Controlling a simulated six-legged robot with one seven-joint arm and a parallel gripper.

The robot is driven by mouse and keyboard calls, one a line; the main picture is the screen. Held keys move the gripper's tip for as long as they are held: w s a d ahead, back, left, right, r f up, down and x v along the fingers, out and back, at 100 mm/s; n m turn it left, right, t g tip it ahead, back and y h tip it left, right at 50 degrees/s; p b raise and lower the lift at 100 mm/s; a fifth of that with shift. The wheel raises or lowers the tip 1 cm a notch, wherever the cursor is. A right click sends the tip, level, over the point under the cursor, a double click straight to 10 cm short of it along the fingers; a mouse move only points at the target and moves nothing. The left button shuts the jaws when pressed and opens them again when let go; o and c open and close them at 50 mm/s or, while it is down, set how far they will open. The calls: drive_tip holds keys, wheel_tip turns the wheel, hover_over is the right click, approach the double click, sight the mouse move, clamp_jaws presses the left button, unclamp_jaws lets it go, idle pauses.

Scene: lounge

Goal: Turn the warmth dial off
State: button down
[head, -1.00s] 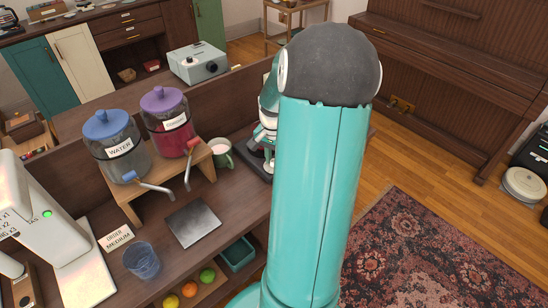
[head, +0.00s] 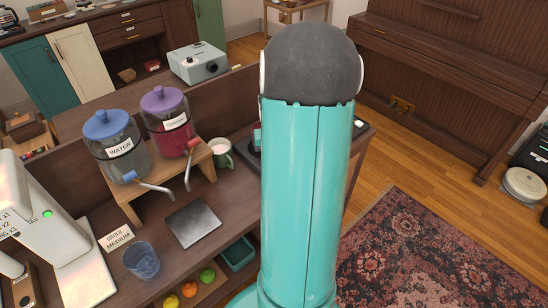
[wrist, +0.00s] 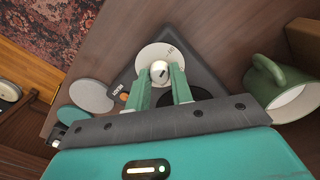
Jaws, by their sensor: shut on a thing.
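In the wrist view the warmth dial (wrist: 159,68) is a small white knob with a dark mark, set on a pale round plate (wrist: 150,53) on a dark warmer base (wrist: 205,75). My gripper (wrist: 162,78) has its two green fingers on either side of the knob, shut on it. The dial's exact setting is too small to read. A small orange light shows beside a label on the base. In the head view my own arm hides the dial and most of the base, whose dark edge (head: 249,158) shows.
A green mug (head: 221,153) stands left of the base, and it is close by at right in the wrist view (wrist: 282,88). Water (head: 118,150) and red drink dispensers (head: 168,125) stand on a wooden riser. A glass (head: 141,262) and a metal plate (head: 194,223) are nearer.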

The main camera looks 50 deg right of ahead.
drive_tip(key=shift+a, duration=0.1)
drive_tip(key=c, duration=1.2)
unclamp_jaws()
drive_tip(key=shift+c, duration=0.2)
drive_tip(key=shift+r, duration=0.1)
wheel_tip(320, 180, up, 14)
drive_tip(key=shift+f, duration=0.2)
